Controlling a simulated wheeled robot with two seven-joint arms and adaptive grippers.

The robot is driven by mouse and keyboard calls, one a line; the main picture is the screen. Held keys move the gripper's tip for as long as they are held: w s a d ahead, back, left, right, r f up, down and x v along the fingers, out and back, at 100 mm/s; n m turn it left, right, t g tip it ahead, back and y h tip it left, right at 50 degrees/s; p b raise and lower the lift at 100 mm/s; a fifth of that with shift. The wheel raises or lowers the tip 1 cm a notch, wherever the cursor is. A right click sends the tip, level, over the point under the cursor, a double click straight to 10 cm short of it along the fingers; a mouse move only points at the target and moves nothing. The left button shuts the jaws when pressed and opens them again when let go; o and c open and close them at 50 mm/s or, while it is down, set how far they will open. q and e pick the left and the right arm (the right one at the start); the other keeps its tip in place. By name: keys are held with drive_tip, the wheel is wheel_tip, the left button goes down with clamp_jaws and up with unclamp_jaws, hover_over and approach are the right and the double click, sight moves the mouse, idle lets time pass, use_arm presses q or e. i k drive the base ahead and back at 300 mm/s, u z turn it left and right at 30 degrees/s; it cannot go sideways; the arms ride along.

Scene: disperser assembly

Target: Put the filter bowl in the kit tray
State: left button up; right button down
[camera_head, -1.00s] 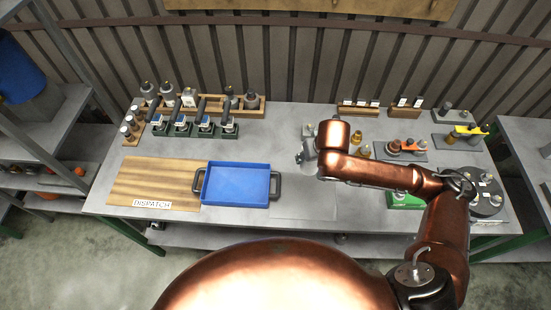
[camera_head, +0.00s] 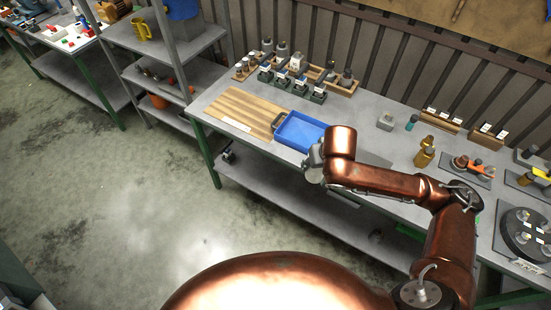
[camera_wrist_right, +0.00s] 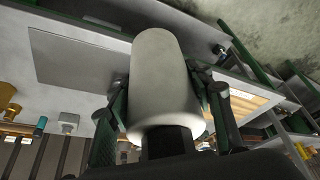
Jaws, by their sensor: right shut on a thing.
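The filter bowl (camera_wrist_right: 163,75), a smooth pale grey-white cylinder, is held between the fingers of my right gripper (camera_wrist_right: 163,108) in the right wrist view. In the head view my right gripper (camera_head: 314,168) is at the front edge of the table, close to the near right side of the blue kit tray (camera_head: 297,132). The arm's copper wrist covers the tray's right part, and the bowl cannot be made out clearly there. The visible part of the tray looks empty. My left gripper is not in view.
A wooden dispatch board (camera_head: 240,110) lies left of the tray. Dark-based devices (camera_head: 283,83) and wooden racks stand behind it. A shelf unit (camera_head: 165,50) stands left of the table, with open floor in front.

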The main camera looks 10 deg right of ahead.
sight(295, 132)
drive_tip(key=u, duration=1.15)
drive_tip(key=i, duration=1.15)
drive_tip(key=z, duration=0.75)
drive_tip(key=i, duration=0.75)
drive_tip(key=z, duration=0.8)
